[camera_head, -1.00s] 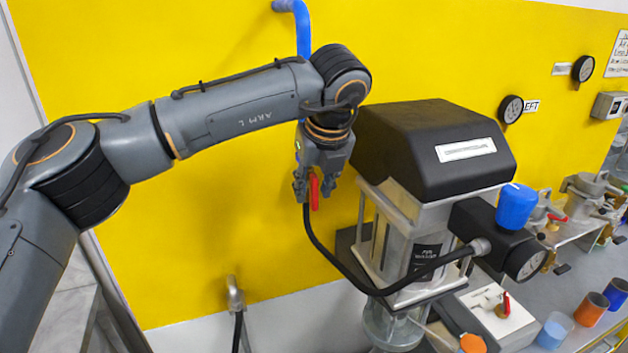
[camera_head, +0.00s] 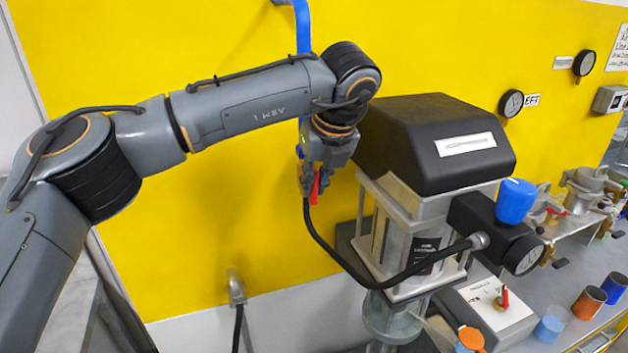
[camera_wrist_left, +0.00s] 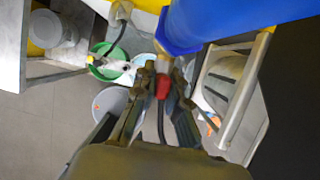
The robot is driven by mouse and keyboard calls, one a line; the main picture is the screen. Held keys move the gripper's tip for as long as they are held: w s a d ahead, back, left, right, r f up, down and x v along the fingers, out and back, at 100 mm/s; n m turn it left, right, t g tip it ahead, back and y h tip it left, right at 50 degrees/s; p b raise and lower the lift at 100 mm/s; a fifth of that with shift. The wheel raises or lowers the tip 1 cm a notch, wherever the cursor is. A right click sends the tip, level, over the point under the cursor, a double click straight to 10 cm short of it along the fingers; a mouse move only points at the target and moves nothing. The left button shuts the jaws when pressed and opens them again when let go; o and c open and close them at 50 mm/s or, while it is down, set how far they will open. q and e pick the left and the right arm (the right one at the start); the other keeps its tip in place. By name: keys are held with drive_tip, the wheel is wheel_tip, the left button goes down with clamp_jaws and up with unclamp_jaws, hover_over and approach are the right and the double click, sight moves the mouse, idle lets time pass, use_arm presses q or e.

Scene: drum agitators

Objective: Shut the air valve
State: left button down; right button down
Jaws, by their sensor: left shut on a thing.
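The air valve's red lever (camera_head: 315,187) is at the lower end of the blue pipe (camera_head: 302,30) on the yellow wall. It hangs roughly downward, slightly tilted. My left gripper (camera_head: 312,184) is at the lever from above, with its fingers closed around it. In the left wrist view the red lever (camera_wrist_left: 163,86) shows between the fingertips, just below the blue pipe (camera_wrist_left: 225,18). The valve body is mostly hidden behind the gripper. A black hose (camera_head: 338,262) runs from below the valve to the agitator. My right gripper is not in view.
The agitator's black housing (camera_head: 435,145) stands close to the right of my left gripper. A blue knob (camera_head: 516,200) and a gauge (camera_head: 523,254) project from its side. Cups (camera_head: 588,302) stand on the bench at the right. The yellow wall is clear below the valve.

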use_arm(q)
drive_tip(key=y+p, duration=0.1)
drive_tip(key=g+y+p, duration=0.1)
drive_tip(key=y, duration=0.1)
drive_tip(key=shift+d+r+m, duration=0.2)
drive_tip(key=shift+m, duration=0.2)
drive_tip(key=shift+w+f+m+g+y+p, duration=0.15)
drive_tip(key=shift+m+g+y+p, duration=0.25)
drive_tip(key=shift+y+p, duration=0.9)
drive_tip(key=c, duration=1.4)
unclamp_jaws()
drive_tip(key=shift+f, duration=0.1)
